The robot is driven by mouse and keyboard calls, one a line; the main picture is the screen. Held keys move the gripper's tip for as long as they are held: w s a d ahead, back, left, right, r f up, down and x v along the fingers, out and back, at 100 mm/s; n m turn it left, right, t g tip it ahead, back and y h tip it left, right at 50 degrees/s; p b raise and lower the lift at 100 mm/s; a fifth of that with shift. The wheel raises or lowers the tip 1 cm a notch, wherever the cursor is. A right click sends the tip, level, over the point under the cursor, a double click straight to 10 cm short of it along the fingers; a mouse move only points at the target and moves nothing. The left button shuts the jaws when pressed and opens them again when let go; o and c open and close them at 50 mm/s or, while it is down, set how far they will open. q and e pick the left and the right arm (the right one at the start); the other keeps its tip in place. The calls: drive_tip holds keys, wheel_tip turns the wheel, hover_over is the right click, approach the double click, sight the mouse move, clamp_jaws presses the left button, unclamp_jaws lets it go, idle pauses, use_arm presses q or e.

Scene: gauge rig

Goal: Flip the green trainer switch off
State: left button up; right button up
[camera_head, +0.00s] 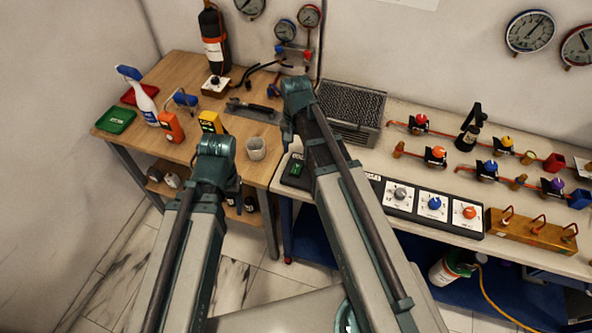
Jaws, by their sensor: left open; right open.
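The green trainer switch (296,169) is a small green piece on a dark base at the left front of the white bench. It is partly beside my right arm, and its lever position is too small to tell. My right gripper (297,92) is at the far end of my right arm, above and behind the switch in the picture. My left gripper (216,149) is at the end of my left arm, to the left of the switch, in front of the wooden table. Both are open and apart from the switch; their fingertips are mostly hidden by the arms.
A black panel (481,232) with grey, blue and orange knobs is right of my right arm. A white cup (256,148) stands between the arms on the wooden table (183,72). A dark grated box (350,103) is behind. Valves (435,155) fill the bench's right.

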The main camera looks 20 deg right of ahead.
sight(296, 169)
wheel_tip(296, 169, down, 8)
drive_tip(key=b, duration=0.7)
drive_tip(key=shift+f, duration=0.1)
